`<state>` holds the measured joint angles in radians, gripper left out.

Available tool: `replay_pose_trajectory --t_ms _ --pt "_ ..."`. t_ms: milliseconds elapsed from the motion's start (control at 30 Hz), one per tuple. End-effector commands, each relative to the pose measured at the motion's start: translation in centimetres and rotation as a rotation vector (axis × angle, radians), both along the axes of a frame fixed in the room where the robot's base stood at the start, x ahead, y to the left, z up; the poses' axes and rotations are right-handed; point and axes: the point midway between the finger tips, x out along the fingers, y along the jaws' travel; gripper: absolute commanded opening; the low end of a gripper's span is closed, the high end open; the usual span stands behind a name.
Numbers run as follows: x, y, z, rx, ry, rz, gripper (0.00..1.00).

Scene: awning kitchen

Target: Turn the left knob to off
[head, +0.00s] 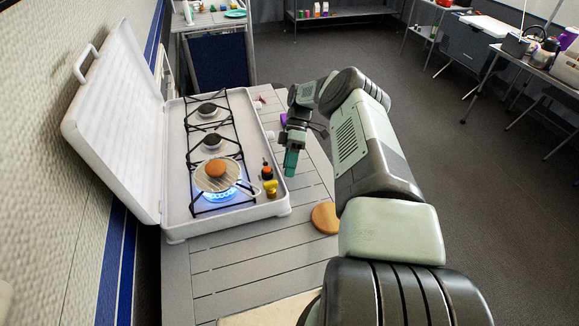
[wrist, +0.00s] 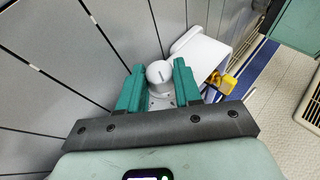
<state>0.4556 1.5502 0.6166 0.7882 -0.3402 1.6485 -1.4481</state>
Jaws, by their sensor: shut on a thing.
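The white stove (head: 178,222) stands on a grey slatted table with its lid raised. The left knob (wrist: 160,72), white and round with a line mark on its face, sits between my two teal fingers in the wrist view. My gripper (head: 290,163) is at the stove's right side in the head view, shut on this knob. The gripper hides the knob in the head view. The near burner has a blue flame (head: 222,195) under a round rack holding a brown round patty (head: 216,169).
Another white knob (head: 270,135) shows farther along the stove.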

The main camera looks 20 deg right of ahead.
Motion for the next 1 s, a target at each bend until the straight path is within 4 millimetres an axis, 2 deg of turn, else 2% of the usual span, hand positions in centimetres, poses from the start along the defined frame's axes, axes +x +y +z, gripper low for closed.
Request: replay_pose_trajectory --t_ms 300,767,800,967,1000 --pt "0.10 -0.04 -0.09 -0.001 0.064 0.000 0.03" --pt "0.07 -0.07 -0.04 -0.002 0.074 0.001 0.03" --pt "0.07 -0.07 -0.04 -0.002 0.074 0.001 0.35" --pt "0.07 -0.07 -0.07 -0.002 0.074 0.001 0.59" --pt "0.07 -0.05 -0.07 -0.002 0.073 0.000 0.59"
